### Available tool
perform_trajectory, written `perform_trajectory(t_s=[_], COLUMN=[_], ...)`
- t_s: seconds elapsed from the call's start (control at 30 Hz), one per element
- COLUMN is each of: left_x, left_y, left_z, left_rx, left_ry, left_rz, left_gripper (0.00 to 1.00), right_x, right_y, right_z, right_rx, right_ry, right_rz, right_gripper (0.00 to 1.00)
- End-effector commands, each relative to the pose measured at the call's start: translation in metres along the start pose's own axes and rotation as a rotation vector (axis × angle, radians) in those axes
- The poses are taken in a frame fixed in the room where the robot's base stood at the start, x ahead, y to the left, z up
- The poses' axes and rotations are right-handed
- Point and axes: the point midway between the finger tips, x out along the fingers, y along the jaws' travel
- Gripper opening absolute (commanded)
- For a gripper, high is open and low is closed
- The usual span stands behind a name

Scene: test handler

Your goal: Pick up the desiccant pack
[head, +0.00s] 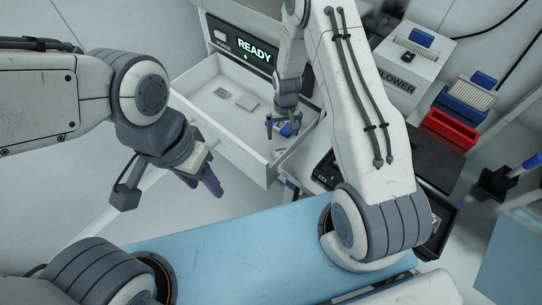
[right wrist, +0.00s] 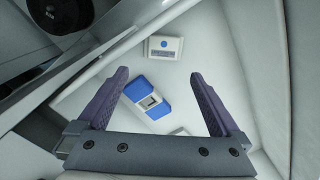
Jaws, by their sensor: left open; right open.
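A blue-and-white block with a small grey square in its middle (right wrist: 147,98) lies on the white drawer floor, between and beyond my right fingers in the right wrist view. A small white unit with a blue dot and grey panel (right wrist: 164,47) lies farther up. A pale edge (right wrist: 180,132) shows just past the gripper's body. The head view shows a pale flat item (head: 247,101) and another (head: 222,92) in the drawer. I cannot tell for sure which is the desiccant pack. My right gripper (head: 282,127) is open and empty inside the drawer. My left gripper (head: 200,183) is open outside it.
The open drawer (head: 245,154) has raised walls close around my right gripper. A panel reading READY (head: 254,50) is behind it. A red bin (head: 449,130) and a blue bin (head: 462,104) stand at right. Pale floor is free at left.

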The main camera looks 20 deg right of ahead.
Motion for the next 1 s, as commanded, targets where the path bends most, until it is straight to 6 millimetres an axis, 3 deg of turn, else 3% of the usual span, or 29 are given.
perform_trajectory(t_s=[0.2,0.43,0.7,1.0], left_x=[-0.003,-0.006,-0.012,-0.011], left_y=[0.0,0.0,0.001,0.001], left_z=[0.0,0.0,-0.001,-0.001], left_rx=[0.0,0.0,0.0,0.0], left_ry=[0.0,0.0,0.0,0.0], left_rz=[0.0,0.0,0.0,0.0], left_gripper=[0.5,0.5,0.5,0.5], right_x=[0.034,0.05,0.087,0.093], right_y=[-0.002,-0.002,-0.004,-0.004], right_z=[0.001,0.001,-0.001,-0.001], right_rx=[-0.003,-0.003,-0.003,-0.003], right_ry=[-0.003,-0.003,-0.004,-0.001], right_rz=[0.0,0.0,0.0,0.0], right_gripper=[1.0,1.0,1.0,1.0])
